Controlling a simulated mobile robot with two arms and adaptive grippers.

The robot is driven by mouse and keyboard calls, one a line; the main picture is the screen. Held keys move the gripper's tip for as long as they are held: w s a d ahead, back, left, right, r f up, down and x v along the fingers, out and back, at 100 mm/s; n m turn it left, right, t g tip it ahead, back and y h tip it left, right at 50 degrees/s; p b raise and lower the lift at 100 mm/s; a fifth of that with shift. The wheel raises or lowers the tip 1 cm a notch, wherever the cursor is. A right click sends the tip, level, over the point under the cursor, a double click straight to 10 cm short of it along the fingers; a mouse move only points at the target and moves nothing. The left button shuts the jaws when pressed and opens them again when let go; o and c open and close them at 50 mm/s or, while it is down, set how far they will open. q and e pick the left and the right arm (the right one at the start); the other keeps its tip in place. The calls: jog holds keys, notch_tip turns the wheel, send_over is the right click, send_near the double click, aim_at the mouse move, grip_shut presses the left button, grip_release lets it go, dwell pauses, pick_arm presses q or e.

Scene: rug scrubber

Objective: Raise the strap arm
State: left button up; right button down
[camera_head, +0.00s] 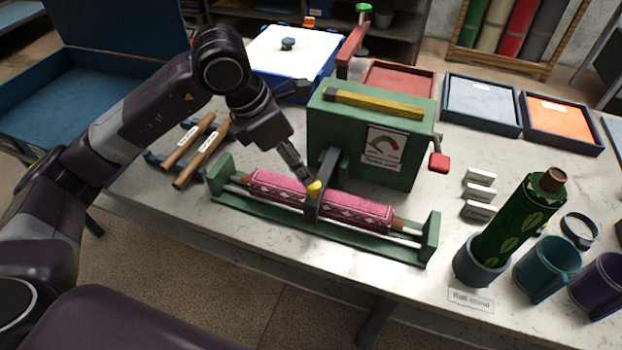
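The strap arm (326,170) is a dark bar reaching from the green machine (350,150) down over a rolled pink patterned rug (355,208). It is lowered across the rug's middle and has a yellow tip (315,188). The rug lies in a green cradle (428,238) with end posts. My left gripper (302,176) comes in from the upper left, with its fingers pointing down right at the yellow tip. The fingers look narrow and close together at the tip. Whether they grip it or only touch it is unclear. My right gripper is out of view.
Wooden rollers (200,155) lie at left. A green patterned roll (515,220) stands in a holder at right, near teal (546,268) and purple cups (600,286). Shallow trays (482,104) line the back.

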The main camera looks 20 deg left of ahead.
aim_at(313, 184)
pick_arm(q)
jog(key=p+x, duration=0.1)
jog(key=x, duration=0.5)
jog(key=shift+d+p, duration=0.2)
jog(key=shift+p, duration=0.2)
jog(key=shift+w+d+f, duration=0.15)
jog(key=shift+f, duration=0.4)
jog(key=shift+c, duration=0.5)
grip_shut()
